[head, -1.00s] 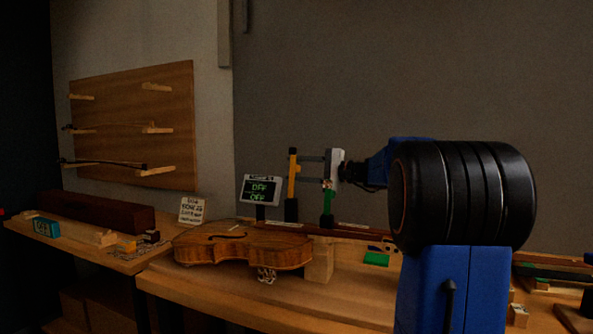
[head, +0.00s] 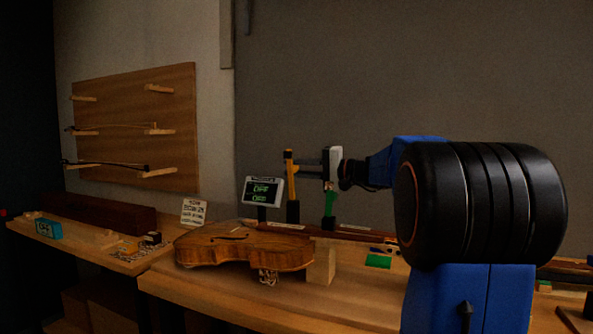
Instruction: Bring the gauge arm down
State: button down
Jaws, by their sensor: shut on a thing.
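My gripper (head: 304,168) is at the back of the bench, its pale palm to the right and its dark fingers reaching left. The fingers are shut on an upright yellow bar (head: 290,174), which looks like the gauge arm. The bar rises from a black base (head: 293,211) and leans slightly left at its top. The exact contact is too small to see clearly. A green post (head: 329,205) stands just below the gripper's palm. A small display (head: 263,191) with green text stands left of the bar; its text is blurred.
A violin body (head: 240,247) lies in front of the gauge, beside a wooden block (head: 321,263). A green pad (head: 378,261) lies to the right. A written sign (head: 193,211) stands at left. A peg board (head: 135,125) with bows hangs on the wall. My arm blocks the bench's right side.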

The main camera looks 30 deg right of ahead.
jog(key=shift+s+a, duration=0.1)
dwell(0.3)
jog(key=c, duration=1.6)
grip_release()
jog(key=v, duration=1.7)
jog(key=shift+s+f, duration=0.1)
jog(key=shift+s, duration=0.1)
jog(key=shift+c, duration=0.6)
